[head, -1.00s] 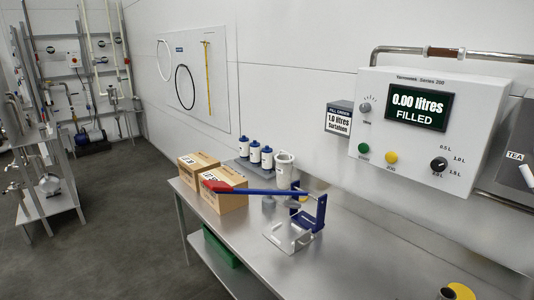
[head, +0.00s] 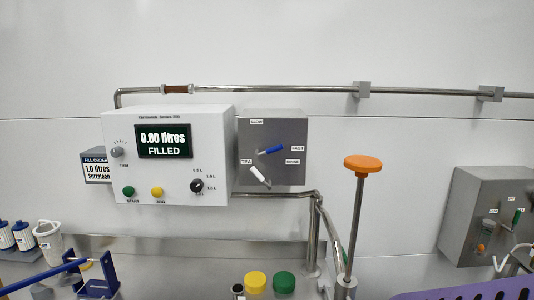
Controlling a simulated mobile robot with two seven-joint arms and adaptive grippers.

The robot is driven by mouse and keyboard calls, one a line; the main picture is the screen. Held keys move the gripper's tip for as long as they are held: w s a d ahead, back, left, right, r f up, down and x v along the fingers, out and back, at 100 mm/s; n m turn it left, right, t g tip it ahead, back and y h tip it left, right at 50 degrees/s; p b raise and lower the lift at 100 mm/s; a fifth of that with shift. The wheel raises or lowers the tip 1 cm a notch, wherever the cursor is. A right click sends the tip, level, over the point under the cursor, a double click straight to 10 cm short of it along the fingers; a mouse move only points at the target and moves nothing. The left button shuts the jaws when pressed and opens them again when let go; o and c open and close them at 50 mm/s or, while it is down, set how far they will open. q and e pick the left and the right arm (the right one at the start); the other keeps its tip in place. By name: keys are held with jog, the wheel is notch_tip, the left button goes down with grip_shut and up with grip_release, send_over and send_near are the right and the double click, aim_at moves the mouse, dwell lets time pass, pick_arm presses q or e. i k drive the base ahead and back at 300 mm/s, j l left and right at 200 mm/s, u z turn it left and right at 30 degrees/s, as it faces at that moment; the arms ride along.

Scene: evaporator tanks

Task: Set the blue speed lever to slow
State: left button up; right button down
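The blue speed lever (head: 270,150) is on the front of a grey metal box (head: 288,128) on the wall, right of the white control panel. It points right and slightly up, towards the FAST label (head: 298,148). A label that seems to read SLOW (head: 257,121) is near the box's top edge. A white lever (head: 257,173) sits below the blue one, its upper end near the TEA label (head: 246,162). Neither gripper is in view.
The white panel (head: 220,140) reads 0.00 litres FILLED. A pipe (head: 270,88) runs above the boxes. An orange-topped rod (head: 362,164) stands right of the lever box. Yellow (head: 255,282) and green (head: 284,282) round tops are below. A purple perforated thing (head: 475,290) is at lower right.

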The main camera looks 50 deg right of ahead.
aim_at(273, 149)
jog(key=z, duration=1.6)
